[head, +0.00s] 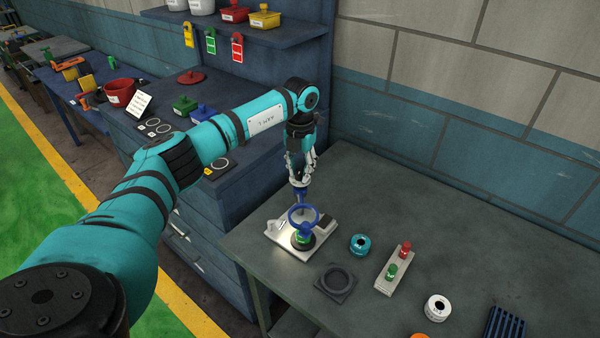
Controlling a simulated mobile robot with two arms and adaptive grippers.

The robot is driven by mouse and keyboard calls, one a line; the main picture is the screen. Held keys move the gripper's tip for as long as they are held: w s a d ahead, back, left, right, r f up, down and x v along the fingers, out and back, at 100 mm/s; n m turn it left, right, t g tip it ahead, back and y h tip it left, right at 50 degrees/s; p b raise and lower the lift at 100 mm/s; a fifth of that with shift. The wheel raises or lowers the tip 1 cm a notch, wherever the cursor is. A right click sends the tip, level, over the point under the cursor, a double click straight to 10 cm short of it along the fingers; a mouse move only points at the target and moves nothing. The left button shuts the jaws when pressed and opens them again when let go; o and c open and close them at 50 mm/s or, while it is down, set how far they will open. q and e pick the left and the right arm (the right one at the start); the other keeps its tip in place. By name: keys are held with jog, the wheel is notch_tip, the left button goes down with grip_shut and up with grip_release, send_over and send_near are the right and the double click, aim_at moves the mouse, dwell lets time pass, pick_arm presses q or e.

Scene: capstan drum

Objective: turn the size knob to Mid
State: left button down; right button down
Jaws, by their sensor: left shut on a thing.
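A device with a pale base plate (273,236) stands near the table's left edge. It bears a dark round part with a green piece (303,236) on it. A blue ringed piece (291,217) with a short blue stem stands over the green piece. My left gripper (300,183) points down above the device and is shut on the blue stem. I cannot tell whether the blue piece is fixed to the device. No size knob or Mid mark can be made out at this size. My right gripper is not in view.
On the grey table (400,208) lie a dark square ring plate (335,283), a teal roll (360,244), a pale strip (383,282) with red and green knobs, a white roll (437,308) and a blue rack (505,324). The table's back is clear. A blue cabinet (225,185) adjoins its left side.

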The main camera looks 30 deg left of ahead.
aim_at(300, 170)
pick_arm(q)
jog(key=shift+r+m+b, duration=0.1)
jog(key=shift+m+b, duration=0.75)
jog(key=shift+m, duration=1.25)
jog(key=shift+w, duration=0.1)
jog(key=c, duration=1)
grip_release()
notch_tip(300, 170, up, 12)
